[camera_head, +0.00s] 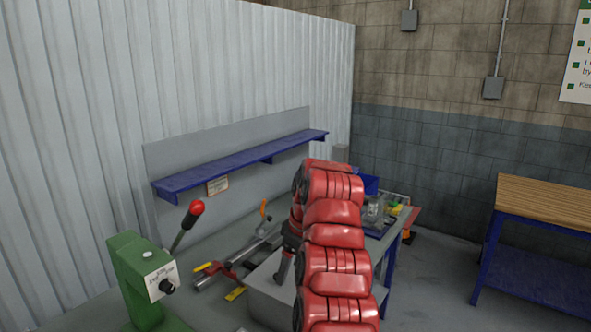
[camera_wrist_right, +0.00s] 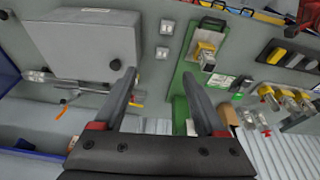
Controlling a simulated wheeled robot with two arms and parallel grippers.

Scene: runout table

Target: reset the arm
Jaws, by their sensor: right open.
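My right arm, red and segmented, rises through the middle of the head view and bends over at the top. My right gripper (camera_head: 283,268) hangs partly hidden behind the arm's left side, above the table and near a grey box (camera_head: 262,301). In the right wrist view, the two dark fingers of my right gripper (camera_wrist_right: 160,78) stand wide apart with nothing between them. The grey box (camera_wrist_right: 85,40) lies beyond the left finger there, and a green stand (camera_wrist_right: 187,85) shows behind the right finger. My left gripper is in neither view.
A green machine (camera_head: 138,275) with a red-knobbed lever (camera_head: 187,226) stands at the lower left. A blue shelf (camera_head: 240,163) runs along the back panel. Clamps and tools lie mid-table. A wood-topped bench (camera_head: 545,200) stands at the right, with open floor (camera_head: 440,270) before it.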

